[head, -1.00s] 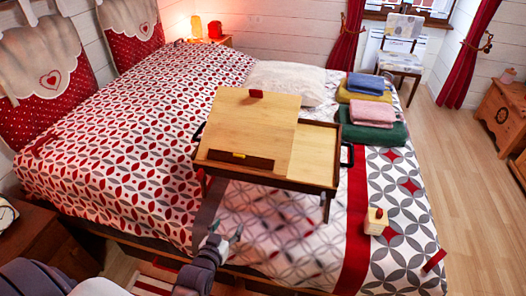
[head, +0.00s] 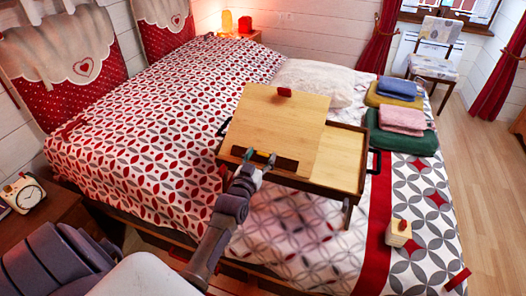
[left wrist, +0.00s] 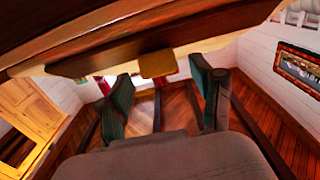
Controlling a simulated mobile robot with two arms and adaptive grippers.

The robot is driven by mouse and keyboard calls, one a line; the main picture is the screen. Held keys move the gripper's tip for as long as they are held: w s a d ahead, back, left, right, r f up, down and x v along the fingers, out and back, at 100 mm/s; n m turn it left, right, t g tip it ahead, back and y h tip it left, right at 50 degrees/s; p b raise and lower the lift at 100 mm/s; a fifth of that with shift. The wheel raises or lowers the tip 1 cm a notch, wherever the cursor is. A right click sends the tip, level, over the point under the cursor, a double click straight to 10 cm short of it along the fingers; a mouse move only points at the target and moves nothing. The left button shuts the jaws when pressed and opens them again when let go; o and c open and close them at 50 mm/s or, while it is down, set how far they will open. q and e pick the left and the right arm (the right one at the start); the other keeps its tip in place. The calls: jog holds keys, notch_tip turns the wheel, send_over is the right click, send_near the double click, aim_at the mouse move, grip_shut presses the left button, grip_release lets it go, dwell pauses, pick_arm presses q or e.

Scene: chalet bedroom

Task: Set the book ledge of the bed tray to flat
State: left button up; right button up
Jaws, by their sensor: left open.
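The wooden bed tray (head: 347,175) stands on the bed. Its light top panel (head: 278,120) is raised at a slant, with a red tab (head: 284,92) at its upper edge. The dark book ledge (head: 287,163) runs along the panel's lower edge. My left gripper (head: 260,157) is open at the ledge and hides part of it. In the left wrist view, a yellow tab (left wrist: 157,64) hangs below dark wood, between and beyond the open fingers of my left gripper (left wrist: 162,90). I cannot tell whether they touch it. My right gripper is out of view.
Folded towels (head: 402,143) and a white pillow (head: 312,82) lie behind and right of the tray. A small pale box with a red knob (head: 398,235) sits on the bed at right.

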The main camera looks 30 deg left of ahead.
pick_arm(q)
jog(key=shift+x, duration=1.1)
